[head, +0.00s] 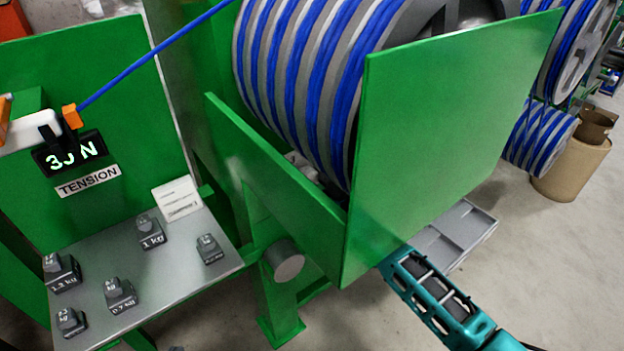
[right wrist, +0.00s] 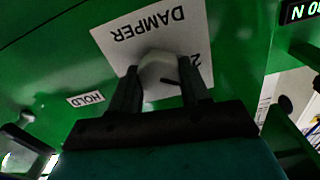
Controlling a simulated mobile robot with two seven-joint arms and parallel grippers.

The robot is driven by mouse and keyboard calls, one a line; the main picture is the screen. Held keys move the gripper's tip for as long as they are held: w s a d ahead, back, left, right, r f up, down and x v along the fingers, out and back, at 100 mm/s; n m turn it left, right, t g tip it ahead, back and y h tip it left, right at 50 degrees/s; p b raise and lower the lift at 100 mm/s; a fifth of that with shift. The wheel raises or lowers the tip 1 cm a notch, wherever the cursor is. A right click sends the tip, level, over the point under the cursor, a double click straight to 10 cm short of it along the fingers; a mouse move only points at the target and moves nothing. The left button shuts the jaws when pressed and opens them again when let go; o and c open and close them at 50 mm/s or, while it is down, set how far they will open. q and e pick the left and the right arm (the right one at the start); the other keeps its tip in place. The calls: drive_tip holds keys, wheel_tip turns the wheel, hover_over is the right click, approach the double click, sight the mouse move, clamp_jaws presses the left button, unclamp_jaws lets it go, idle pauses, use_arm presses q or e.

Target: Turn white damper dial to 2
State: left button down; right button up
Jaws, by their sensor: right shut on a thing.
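The white damper dial (right wrist: 158,66) sits on a white plate (right wrist: 112,42) marked DAMPER, which appears upside down in the right wrist view. A 2 shows near the plate's right side, and a short dark mark lies at the dial's lower right. The other numbers are hidden or unreadable. My right gripper (right wrist: 160,82) is shut on the dial, with one finger on each side. In the head view my right arm comes in from the lower right and passes behind the big green panel (head: 440,140), so its fingers and the dial are hidden. My left gripper is not in view.
A label reading HOLD (right wrist: 86,98) is on the green face beside the plate. A large reel of blue cable (head: 310,70) stands behind the panel. A grey shelf (head: 185,262) holds several small weights below the tension display (head: 70,153). A grey tray (head: 455,235) lies beyond my arm.

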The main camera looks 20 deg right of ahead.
drive_tip(key=shift+a+n+p, duration=0.1)
drive_tip(key=shift+n+p, duration=2.2)
drive_tip(key=shift+n, duration=2.7)
drive_tip(key=o, duration=1)
drive_tip(key=shift+o, duration=0.2)
